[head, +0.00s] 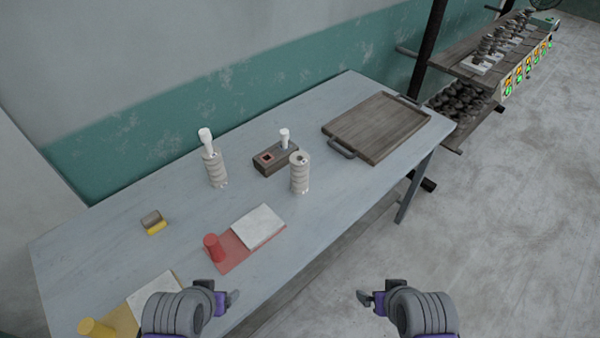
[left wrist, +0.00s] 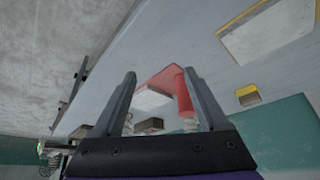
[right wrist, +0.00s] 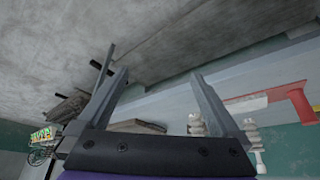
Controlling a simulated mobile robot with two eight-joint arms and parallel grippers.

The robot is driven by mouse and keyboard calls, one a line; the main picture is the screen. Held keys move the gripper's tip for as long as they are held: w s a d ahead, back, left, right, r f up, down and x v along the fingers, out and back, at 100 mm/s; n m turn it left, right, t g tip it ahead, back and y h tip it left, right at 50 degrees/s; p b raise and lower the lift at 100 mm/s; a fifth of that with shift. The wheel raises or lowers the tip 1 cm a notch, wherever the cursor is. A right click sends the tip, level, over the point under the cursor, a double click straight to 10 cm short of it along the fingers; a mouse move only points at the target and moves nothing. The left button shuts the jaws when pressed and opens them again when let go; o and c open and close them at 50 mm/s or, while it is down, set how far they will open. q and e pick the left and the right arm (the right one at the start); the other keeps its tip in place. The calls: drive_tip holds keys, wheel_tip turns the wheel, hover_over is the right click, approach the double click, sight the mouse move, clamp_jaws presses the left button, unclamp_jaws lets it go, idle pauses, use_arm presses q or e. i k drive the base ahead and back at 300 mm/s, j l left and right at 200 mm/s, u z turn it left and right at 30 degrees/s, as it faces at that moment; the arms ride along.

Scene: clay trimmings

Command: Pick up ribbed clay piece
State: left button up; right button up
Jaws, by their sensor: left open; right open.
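Two pale ribbed clay pieces stand upright on the blue-grey table (head: 110,222). One ribbed piece (head: 300,177) stands near the middle, with a dark spot in its top. The other ribbed piece (head: 216,170) stands farther left with a white knobbed part (head: 205,138) on it. They also show in the right wrist view, one (right wrist: 197,127) between my fingers' lines of sight and one (right wrist: 252,137) beyond a finger. My left gripper (head: 224,294) and right gripper (head: 366,298) are open and empty, at the front and well apart from both pieces.
A dark block (head: 270,160) with a square hole and a white knob stands between the ribbed pieces. A wooden tray (head: 376,127) lies at right. A red board (head: 228,252) with a white sheet and red cylinder, and a yellow set (head: 97,328), lie nearer.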

sight(299, 173)
drive_tip(key=l, duration=0.4)
drive_tip(key=i+l, duration=0.15)
drive_tip(key=l, duration=0.25)
drive_tip(key=l+u, duration=0.15)
drive_tip(key=u, duration=0.25)
drive_tip(key=l+u, duration=0.2)
drive_tip(key=u, duration=0.15)
drive_tip(key=l+u, duration=0.15)
drive_tip(key=u, duration=0.95)
